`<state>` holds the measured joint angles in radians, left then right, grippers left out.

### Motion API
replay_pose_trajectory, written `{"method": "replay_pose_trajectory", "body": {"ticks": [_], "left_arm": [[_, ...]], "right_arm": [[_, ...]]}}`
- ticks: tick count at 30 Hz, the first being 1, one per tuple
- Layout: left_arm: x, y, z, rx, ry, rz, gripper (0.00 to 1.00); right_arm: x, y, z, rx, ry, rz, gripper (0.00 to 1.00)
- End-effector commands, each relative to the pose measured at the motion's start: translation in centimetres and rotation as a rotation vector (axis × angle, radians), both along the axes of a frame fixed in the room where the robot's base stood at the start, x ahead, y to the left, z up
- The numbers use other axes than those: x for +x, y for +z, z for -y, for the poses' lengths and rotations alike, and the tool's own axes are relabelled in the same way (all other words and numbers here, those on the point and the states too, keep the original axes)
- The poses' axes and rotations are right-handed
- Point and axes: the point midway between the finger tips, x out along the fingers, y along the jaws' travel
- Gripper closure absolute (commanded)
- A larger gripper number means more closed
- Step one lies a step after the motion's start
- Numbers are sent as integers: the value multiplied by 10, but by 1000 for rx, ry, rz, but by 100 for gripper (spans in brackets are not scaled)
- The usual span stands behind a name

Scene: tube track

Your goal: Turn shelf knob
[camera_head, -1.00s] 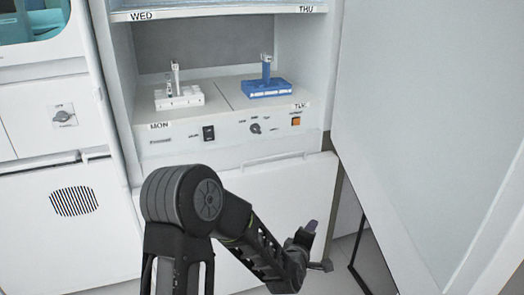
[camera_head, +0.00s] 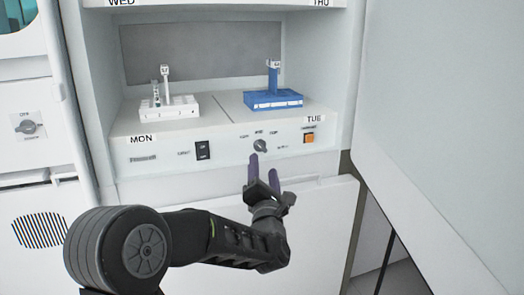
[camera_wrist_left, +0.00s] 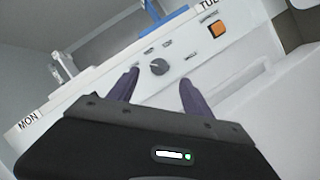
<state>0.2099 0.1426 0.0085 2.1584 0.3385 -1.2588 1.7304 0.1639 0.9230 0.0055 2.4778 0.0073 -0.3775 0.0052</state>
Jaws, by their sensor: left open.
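The shelf knob (camera_head: 260,146) is a small grey dial on the white front panel of the shelf, between the black switch and the orange button. In the left wrist view the knob (camera_wrist_left: 159,67) shows beyond and between the two purple fingertips. My left gripper (camera_head: 264,166) is open and empty, just below and in front of the knob, with its fingers pointing up toward the panel. In the wrist view its fingers (camera_wrist_left: 158,78) are spread, and I see no contact with the knob. My right gripper is not in view.
A black switch (camera_head: 203,150) and an orange button (camera_head: 309,137) flank the knob. A white rack (camera_head: 168,108) and a blue rack (camera_head: 273,99) stand on the shelf above. Another knob (camera_head: 28,127) is on the left cabinet. A large grey panel (camera_head: 450,130) stands at the right.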

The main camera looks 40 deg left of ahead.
Motion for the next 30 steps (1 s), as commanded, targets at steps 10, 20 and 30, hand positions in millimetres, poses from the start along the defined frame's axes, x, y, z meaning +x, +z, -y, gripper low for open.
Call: {"method": "replay_pose_trajectory", "body": {"ticks": [10, 20, 30], "left_arm": [[3, 1, -2, 1, 0, -2, 42], [35, 11, -28, 2, 0, -3, 42], [59, 20, -47, 2, 0, -3, 42]], "right_arm": [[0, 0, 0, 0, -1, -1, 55], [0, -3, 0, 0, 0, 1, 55], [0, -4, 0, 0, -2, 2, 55]]}}
